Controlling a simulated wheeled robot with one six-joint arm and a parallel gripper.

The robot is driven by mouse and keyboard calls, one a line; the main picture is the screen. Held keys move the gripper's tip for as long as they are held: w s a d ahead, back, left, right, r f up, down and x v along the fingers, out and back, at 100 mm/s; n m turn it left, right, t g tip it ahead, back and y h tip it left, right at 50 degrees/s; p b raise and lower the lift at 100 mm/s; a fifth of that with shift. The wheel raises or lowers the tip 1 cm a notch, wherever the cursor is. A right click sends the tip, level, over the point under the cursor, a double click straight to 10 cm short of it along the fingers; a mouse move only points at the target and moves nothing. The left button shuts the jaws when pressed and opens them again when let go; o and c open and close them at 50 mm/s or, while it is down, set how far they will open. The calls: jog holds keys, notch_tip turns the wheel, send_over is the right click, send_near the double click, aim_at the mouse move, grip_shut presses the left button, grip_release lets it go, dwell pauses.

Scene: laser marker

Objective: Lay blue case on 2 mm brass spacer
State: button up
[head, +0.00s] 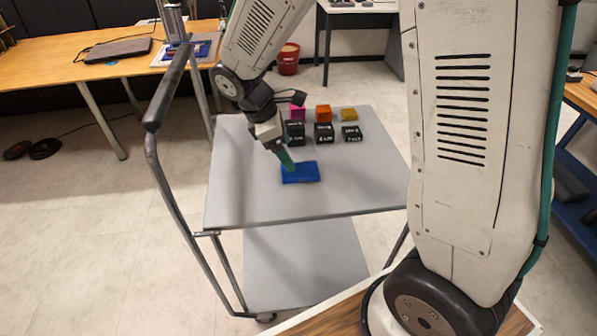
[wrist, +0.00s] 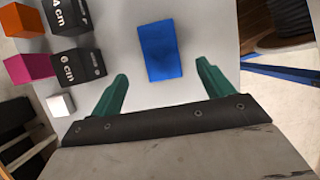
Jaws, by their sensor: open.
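The blue case (head: 301,173) lies flat on the grey top of a cart, towards its middle. It also shows in the wrist view (wrist: 160,50), ahead of and between the fingers. My gripper (head: 285,160) has green fingers and reaches down over the case's far left edge in the head view. In the wrist view my gripper (wrist: 162,72) is open, with nothing between its fingers. Contact with the case is not visible. I cannot make out a 2 mm brass spacer in either view.
Black labelled blocks (head: 324,132) stand behind the case, with magenta (head: 297,113), orange (head: 323,112) and yellow (head: 349,115) blocks behind them. A small white cube (wrist: 61,104) is near the left finger. The cart top's (head: 250,205) front is clear. A wooden table (head: 75,60) stands left.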

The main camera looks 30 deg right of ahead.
aim_at(298, 169)
jog(key=x, duration=0.6)
jog(key=shift+d+f, duration=0.1)
jog(key=shift+f, duration=0.15)
jog(key=shift+c, duration=0.3)
jog(key=c, duration=1.1)
